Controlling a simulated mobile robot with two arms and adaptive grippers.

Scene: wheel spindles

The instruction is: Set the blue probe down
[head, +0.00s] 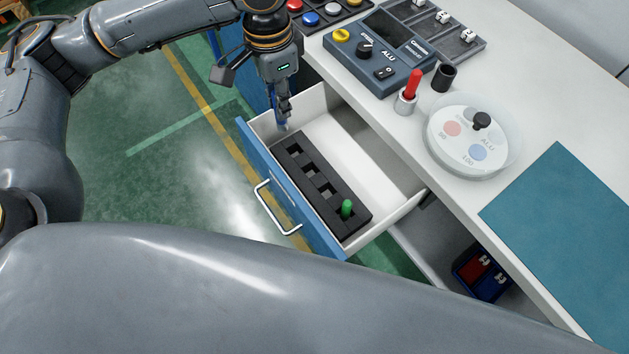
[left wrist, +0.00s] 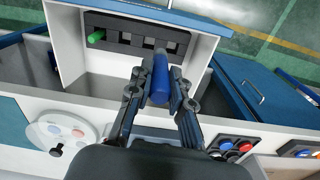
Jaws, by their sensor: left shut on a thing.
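The blue probe (left wrist: 160,80) is held between the fingers of my left gripper (left wrist: 160,95) in the left wrist view. In the head view my left gripper (head: 283,108) points down over the far left end of the open drawer (head: 385,150), and only a little of the probe (head: 282,122) shows there. A black rack (head: 292,165) with several square slots lies in the drawer. A green probe (head: 347,208) stands in its near right slot; the other slots look empty. Whether the blue probe touches the rack cannot be told. My right gripper is not in view.
On the white bench stand a control box (head: 378,52), a red probe (head: 412,86) in a holder, a black cup (head: 444,77) and a round dial (head: 472,136). A teal mat (head: 570,235) lies to the right. A lower drawer holds a blue-and-red bin (head: 482,272).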

